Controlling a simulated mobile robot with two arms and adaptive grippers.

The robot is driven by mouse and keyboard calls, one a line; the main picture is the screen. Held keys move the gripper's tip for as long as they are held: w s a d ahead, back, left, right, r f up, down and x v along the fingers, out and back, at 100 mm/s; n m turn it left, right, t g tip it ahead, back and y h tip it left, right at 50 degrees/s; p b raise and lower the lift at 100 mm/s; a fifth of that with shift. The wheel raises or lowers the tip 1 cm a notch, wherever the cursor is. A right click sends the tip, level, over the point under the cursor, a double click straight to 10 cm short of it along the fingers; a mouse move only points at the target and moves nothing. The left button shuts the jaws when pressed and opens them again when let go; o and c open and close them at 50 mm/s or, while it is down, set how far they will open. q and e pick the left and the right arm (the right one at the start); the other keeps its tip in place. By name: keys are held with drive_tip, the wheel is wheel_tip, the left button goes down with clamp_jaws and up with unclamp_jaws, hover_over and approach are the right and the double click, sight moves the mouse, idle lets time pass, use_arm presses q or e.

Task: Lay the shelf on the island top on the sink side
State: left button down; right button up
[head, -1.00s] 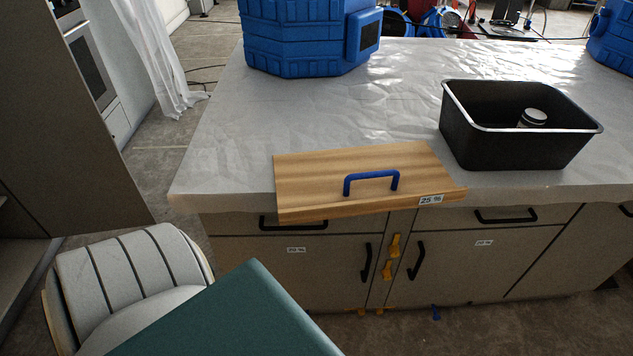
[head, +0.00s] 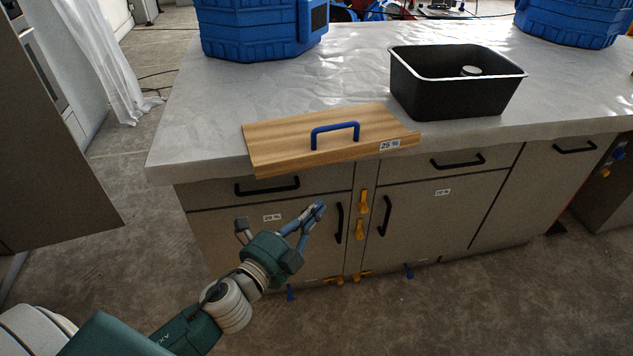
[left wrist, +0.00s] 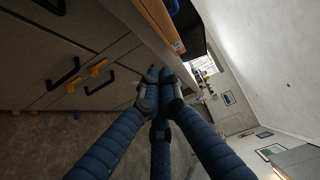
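The shelf (head: 285,134) is a light wooden board with a blue handle (head: 335,132) and a "25 %" label. It lies on the island top (head: 200,100) at the near edge, and its front part juts past that edge. Its wooden edge also shows at the top of the left wrist view (left wrist: 155,16). My left gripper (head: 281,218) is below and in front of the shelf, before the cabinet doors. It is empty and apart from the shelf, its finger pair spread away from the opposite finger. My right gripper is not in view. No sink shows.
A black pan (head: 450,98) with a small round white-topped item inside stands right of the shelf. Blue containers (head: 255,28) stand at the back. Cabinet handles (head: 267,187) and yellow clips (head: 362,202) stick out from the front. Clear island top lies behind the shelf.

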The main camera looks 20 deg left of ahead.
use_arm(q)
drive_tip(key=r, duration=0.1)
drive_tip(key=p, duration=0.3)
approach(346, 159)
drive_tip(key=w+d, duration=0.2)
drive_tip(key=d, duration=0.1)
drive_tip(key=shift+w+a, duration=1.15)
drive_tip(key=shift+w, duration=0.15)
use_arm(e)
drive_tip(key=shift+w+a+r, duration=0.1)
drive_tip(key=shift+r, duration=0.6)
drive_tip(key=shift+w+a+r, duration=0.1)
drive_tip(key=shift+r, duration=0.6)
